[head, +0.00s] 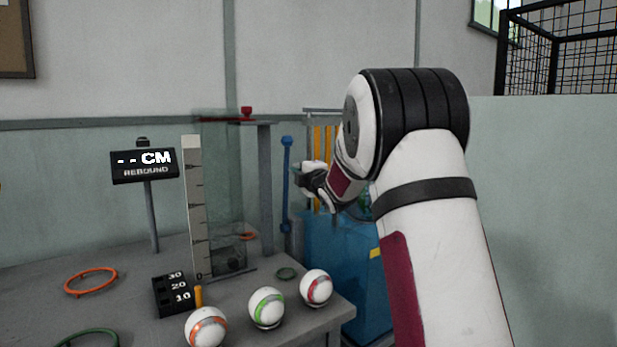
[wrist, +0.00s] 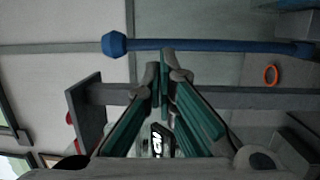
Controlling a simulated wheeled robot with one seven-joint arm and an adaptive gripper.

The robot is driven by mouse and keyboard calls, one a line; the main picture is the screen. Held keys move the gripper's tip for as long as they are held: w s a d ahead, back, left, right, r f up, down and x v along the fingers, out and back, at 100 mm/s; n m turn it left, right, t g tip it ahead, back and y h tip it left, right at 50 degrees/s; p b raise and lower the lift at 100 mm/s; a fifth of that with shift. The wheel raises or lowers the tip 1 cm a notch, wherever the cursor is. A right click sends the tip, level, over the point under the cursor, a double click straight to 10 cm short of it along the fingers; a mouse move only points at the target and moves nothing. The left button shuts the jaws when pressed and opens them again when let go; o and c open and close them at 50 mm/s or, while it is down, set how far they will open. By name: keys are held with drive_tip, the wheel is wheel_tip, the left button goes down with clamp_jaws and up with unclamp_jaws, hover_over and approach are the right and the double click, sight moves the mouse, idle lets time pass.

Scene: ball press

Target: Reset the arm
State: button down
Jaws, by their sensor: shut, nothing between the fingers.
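My arm rises on the right of the head view and bends over toward the back of the table. My gripper (wrist: 163,75) shows in the wrist view with its two green-padded fingers together at the tips and nothing between them. In the head view the hand is partly hidden behind my own arm, left of the arm's bend. The hand is in the air, near the blue rod (head: 286,185) and the grey post (head: 266,190). The blue rod also crosses the top of the wrist view (wrist: 210,46), apart from the fingertips.
The grey table (head: 130,265) holds white balls with orange (head: 206,328), green (head: 266,307) and red (head: 316,287) bands. A clear tube stands by a ruler (head: 198,210) and a rebound display (head: 145,165). A blue bin (head: 350,262) stands right of the table.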

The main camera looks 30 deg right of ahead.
drive_tip(key=s+a, duration=0.1)
drive_tip(key=s, duration=0.5)
drive_tip(key=shift+s+f, duration=0.25)
drive_tip(key=shift+f, duration=0.1)
drive_tip(key=s+a+f+m+g+y, duration=0.1)
drive_tip(key=s+a+f+m+g, duration=0.6)
drive_tip(key=s, duration=1.1)
drive_tip(key=s+a+f+m+g+y+p, duration=0.1)
drive_tip(key=s+a+f+m+g, duration=0.3)
drive_tip(key=s+a, duration=0.95)
drive_tip(key=s+a+f+m+g+y, duration=0.1)
drive_tip(key=s+a+f+m+g, duration=0.5)
drive_tip(key=s, duration=1.6)
wheel_tip(320, 180, up, 31)
drive_tip(key=d+n+t+p, duration=0.1)
drive_tip(key=d+t+p, duration=0.1)
drive_tip(key=p, duration=2.5)
drive_tip(key=shift+w+r+t, duration=0.15)
drive_tip(key=shift+w+t, duration=0.2)
drive_tip(key=shift+t, duration=0.05)
